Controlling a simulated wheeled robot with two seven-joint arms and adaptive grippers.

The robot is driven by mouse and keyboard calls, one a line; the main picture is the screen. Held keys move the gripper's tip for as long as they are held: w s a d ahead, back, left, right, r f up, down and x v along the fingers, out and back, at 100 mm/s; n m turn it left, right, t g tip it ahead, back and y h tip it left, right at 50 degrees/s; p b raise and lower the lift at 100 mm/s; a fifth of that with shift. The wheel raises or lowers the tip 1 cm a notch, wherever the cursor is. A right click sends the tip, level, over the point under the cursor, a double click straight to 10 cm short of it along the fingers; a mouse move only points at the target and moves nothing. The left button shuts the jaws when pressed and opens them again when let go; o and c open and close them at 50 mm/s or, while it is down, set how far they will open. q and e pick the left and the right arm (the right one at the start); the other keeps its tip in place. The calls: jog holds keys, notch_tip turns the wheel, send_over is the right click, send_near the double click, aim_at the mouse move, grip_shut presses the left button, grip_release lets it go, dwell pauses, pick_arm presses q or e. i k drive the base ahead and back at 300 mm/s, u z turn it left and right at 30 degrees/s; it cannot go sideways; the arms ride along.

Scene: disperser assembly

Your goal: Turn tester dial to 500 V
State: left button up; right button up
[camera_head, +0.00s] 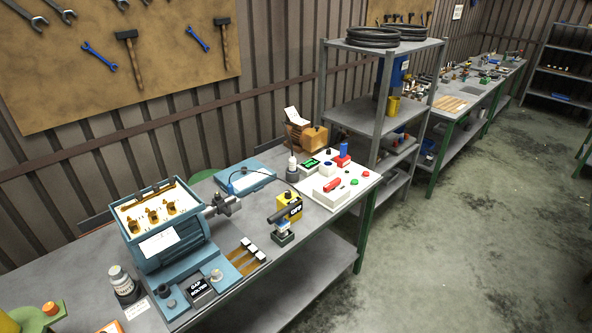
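A yellow boxy device (289,207) with a dark cable and a black lettered top stands near the middle of the bench. A white panel (345,184) with red and green controls lies farther right, with a small black unit with a green display (310,163) at its left edge. I cannot tell for certain which of these is the tester. No dial marking or 500 V mark is readable. Neither gripper shows in this view.
An open blue machine housing (172,250) with a shaft at its right stands on the grey bench. A grey shelf rack (358,112) stands beyond; the floor (460,250) at right is clear.

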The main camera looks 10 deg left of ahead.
aim_at(287, 194)
jog(key=i, duration=1.15)
jog(key=u, duration=1.65)
